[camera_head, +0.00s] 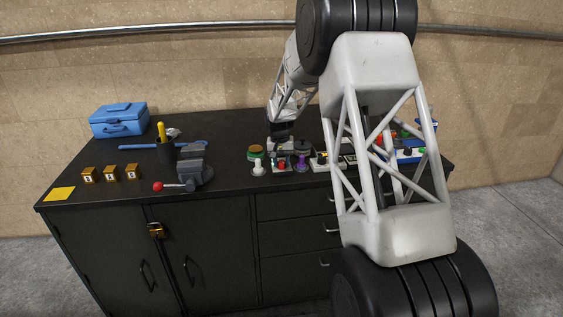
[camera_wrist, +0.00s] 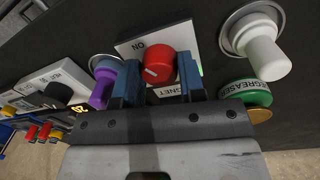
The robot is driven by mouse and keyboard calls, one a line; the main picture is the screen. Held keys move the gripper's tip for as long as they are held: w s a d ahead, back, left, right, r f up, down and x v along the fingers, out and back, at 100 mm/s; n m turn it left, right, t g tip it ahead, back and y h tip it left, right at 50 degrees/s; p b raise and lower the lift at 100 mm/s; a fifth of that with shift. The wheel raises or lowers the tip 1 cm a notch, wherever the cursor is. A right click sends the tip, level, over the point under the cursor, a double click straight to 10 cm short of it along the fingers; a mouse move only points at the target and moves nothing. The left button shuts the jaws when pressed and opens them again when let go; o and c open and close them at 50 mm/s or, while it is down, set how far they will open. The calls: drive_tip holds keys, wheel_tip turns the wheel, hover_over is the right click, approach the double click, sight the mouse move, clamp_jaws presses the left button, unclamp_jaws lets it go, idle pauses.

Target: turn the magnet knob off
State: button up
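The red magnet knob (camera_wrist: 157,66) sits on a light plate (camera_wrist: 128,49) with an upside-down "ON" label in the wrist view. A label ending in "GNET" is partly hidden below it. A pale mark on the knob's face points to the lower left. My gripper (camera_wrist: 160,82) is open, its two blue fingers on either side of the knob's near side. A gap shows on the right; whether the left finger touches the knob, I cannot tell. In the head view the red knob (camera_head: 282,165) is small, at the bench's front edge below my wrist.
A purple knob (camera_wrist: 103,85) is close on the left. A vise (camera_head: 194,172) and blue toolbox (camera_head: 119,120) are farther left on the bench.

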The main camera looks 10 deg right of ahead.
drive_tip(key=c, duration=0.4)
drive_tip(key=shift+n, duration=0.4)
drive_tip(key=n, duration=0.7)
drive_tip(key=shift+n+t, duration=0.3)
drive_tip(key=shift+n, duration=0.1)
drive_tip(key=n, duration=0.4)
drive_tip(key=shift+n, duration=0.3)
drive_tip(key=n, duration=0.4)
drive_tip(key=shift+n, duration=0.4)
